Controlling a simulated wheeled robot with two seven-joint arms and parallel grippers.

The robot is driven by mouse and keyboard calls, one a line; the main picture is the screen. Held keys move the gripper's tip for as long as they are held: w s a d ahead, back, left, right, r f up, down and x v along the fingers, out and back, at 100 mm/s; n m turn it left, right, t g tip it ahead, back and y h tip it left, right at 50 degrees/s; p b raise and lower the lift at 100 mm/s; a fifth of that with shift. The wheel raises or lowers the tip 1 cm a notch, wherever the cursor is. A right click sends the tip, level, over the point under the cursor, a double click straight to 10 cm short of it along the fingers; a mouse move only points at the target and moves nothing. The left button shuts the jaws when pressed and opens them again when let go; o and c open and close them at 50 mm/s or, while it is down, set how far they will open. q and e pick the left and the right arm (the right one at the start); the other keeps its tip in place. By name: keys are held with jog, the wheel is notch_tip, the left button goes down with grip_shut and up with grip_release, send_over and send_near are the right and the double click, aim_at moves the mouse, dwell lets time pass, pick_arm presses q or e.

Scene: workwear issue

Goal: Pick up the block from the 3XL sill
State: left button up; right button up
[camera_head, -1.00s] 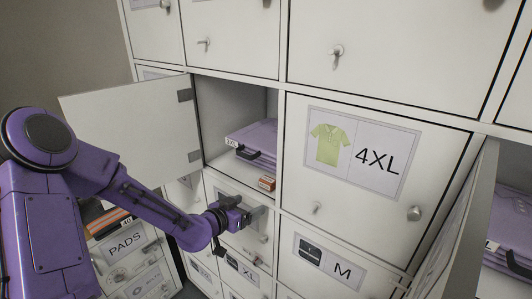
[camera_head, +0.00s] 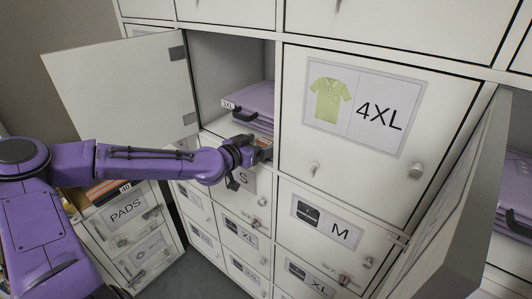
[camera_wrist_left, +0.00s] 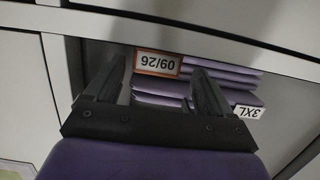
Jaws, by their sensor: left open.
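The block is a small orange-brown one with a white label reading "09/26" (camera_wrist_left: 158,64). It is at the front sill of the open compartment, before folded purple garments (camera_head: 252,104) tagged 3XL (camera_wrist_left: 247,112). My left gripper (camera_head: 263,149) is at the compartment's front edge, and its hand hides most of the block in the head view. In the wrist view the gripper (camera_wrist_left: 160,76) is open, with the block between or just beyond its fingertips; contact cannot be told. My right gripper is not in view.
The compartment's open door (camera_head: 120,85) stands to the left of the opening. A closed 4XL door (camera_head: 345,150) is directly to the right. Another open door (camera_head: 445,200) juts out at the far right. A PADS drawer unit (camera_head: 125,218) stands below left.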

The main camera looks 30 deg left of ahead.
aim_at(264, 142)
pick_arm(q)
jog(key=b, duration=0.2)
jog(key=w+f+b, duration=0.1)
jog(key=shift+w+d+f+b, duration=0.2)
jog(key=shift+w+f+b, duration=0.05)
jog(key=shift+b, duration=0.1)
jog(key=shift+w+d+r+p, duration=0.15)
jog(key=shift+w+r+p, duration=0.05)
jog(key=shift+w, duration=0.45)
jog(key=shift+w+d+r+p, duration=0.1)
jog(key=shift+w+r+p, duration=0.05)
jog(key=shift+w, duration=0.75)
jog(key=shift+s+a+r, duration=0.1)
jog(key=shift+s, duration=0.1)
jog(key=shift+w, duration=0.1)
jog(key=c, duration=1)
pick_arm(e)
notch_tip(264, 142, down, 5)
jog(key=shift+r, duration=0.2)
